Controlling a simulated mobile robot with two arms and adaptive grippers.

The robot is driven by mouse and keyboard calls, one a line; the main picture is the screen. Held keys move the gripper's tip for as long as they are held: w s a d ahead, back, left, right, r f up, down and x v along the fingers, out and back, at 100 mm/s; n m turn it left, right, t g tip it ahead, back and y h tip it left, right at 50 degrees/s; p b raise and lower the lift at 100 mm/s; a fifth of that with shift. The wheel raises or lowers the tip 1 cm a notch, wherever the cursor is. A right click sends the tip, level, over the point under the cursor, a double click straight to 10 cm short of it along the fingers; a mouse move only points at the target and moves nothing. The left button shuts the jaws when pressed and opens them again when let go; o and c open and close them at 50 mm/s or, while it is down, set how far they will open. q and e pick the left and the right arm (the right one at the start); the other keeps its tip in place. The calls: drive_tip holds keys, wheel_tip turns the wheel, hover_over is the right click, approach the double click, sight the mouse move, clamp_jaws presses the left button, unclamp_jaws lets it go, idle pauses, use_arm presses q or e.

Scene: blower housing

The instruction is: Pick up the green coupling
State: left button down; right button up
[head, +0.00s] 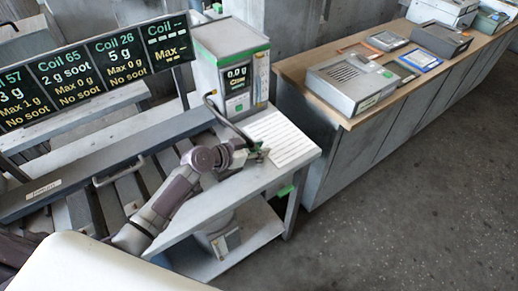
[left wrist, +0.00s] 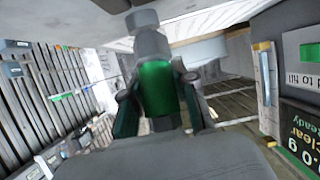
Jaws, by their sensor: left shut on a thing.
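The green coupling (left wrist: 156,88) shows in the left wrist view as a green cylinder with a grey, stepped end. It sits between the two fingers of my left gripper (left wrist: 158,103), which is shut on it. In the head view my left gripper (head: 260,154) is over the grey table, in front of the machine with the green top (head: 228,42). The coupling is too small there to make out clearly. My right gripper is not in view.
A printed white sheet (head: 283,138) lies on the grey table (head: 302,152) right beside the gripper. A dark display board (head: 96,66) stands at the left. A long wooden-topped bench (head: 330,106) with grey boxes is at the right. The floor (head: 420,190) at right is clear.

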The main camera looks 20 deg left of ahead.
use_arm(q)
drive_tip(key=r, duration=0.2)
drive_tip(key=d+r, duration=0.1)
drive_tip(key=r, duration=0.1)
drive_tip(key=shift+s+r+b, duration=0.15)
drive_tip(key=shift+r+b, duration=0.1)
drive_tip(key=shift+b, duration=0.05)
drive_tip(key=s+d+r, duration=0.4)
drive_tip(key=d+r, duration=0.2)
drive_tip(key=d, duration=0.3)
drive_tip(key=shift+d+r+b, duration=0.2)
drive_tip(key=shift+d+b, duration=0.2)
drive_tip(key=shift+b, duration=0.05)
drive_tip(key=shift+s, duration=0.15)
